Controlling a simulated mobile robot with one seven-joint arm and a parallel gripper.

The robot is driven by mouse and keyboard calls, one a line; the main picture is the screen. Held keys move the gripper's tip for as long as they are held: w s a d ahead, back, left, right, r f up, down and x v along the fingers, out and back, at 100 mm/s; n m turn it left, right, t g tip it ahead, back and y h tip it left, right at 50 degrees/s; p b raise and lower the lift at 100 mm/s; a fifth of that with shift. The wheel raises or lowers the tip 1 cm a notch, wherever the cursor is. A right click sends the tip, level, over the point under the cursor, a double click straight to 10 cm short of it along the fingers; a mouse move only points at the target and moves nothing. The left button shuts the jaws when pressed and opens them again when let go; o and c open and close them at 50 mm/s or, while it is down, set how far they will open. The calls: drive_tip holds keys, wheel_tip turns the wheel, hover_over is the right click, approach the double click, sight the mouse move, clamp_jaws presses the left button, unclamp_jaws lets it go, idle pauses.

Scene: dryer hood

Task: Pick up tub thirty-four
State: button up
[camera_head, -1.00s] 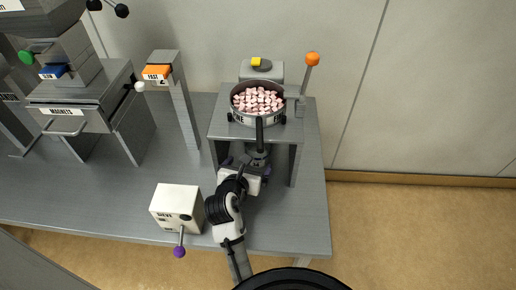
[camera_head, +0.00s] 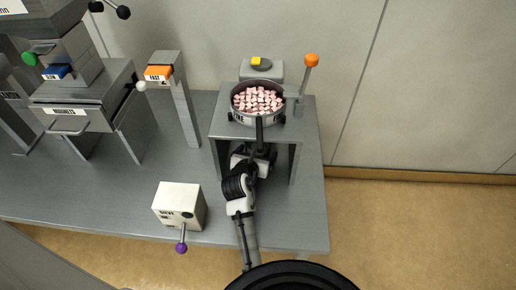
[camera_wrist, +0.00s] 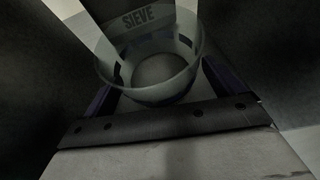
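A translucent round tub (camera_wrist: 150,75) shows in the wrist view, with no readable number on it; I cannot confirm it is tub thirty-four. It stands between the two purple-edged fingers of my gripper (camera_wrist: 160,98), close to both, and I see no clear grip on it. In the head view my gripper (camera_head: 257,150) reaches under the front of the sieve stand (camera_head: 222,128). The tub is hidden there by the stand and my arm.
The sieve (camera_head: 243,119) on the stand holds many pink pieces. An orange-knobbed lever (camera_head: 312,61) rises on its right. A white box (camera_head: 178,205) with a purple-knobbed lever sits front left. A magnets unit (camera_head: 75,112) and an orange-topped post (camera_head: 178,100) stand further left.

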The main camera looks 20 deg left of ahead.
drive_tip(key=c, duration=0.9)
drive_tip(key=shift+c, duration=0.3)
drive_tip(key=shift+r, duration=0.15)
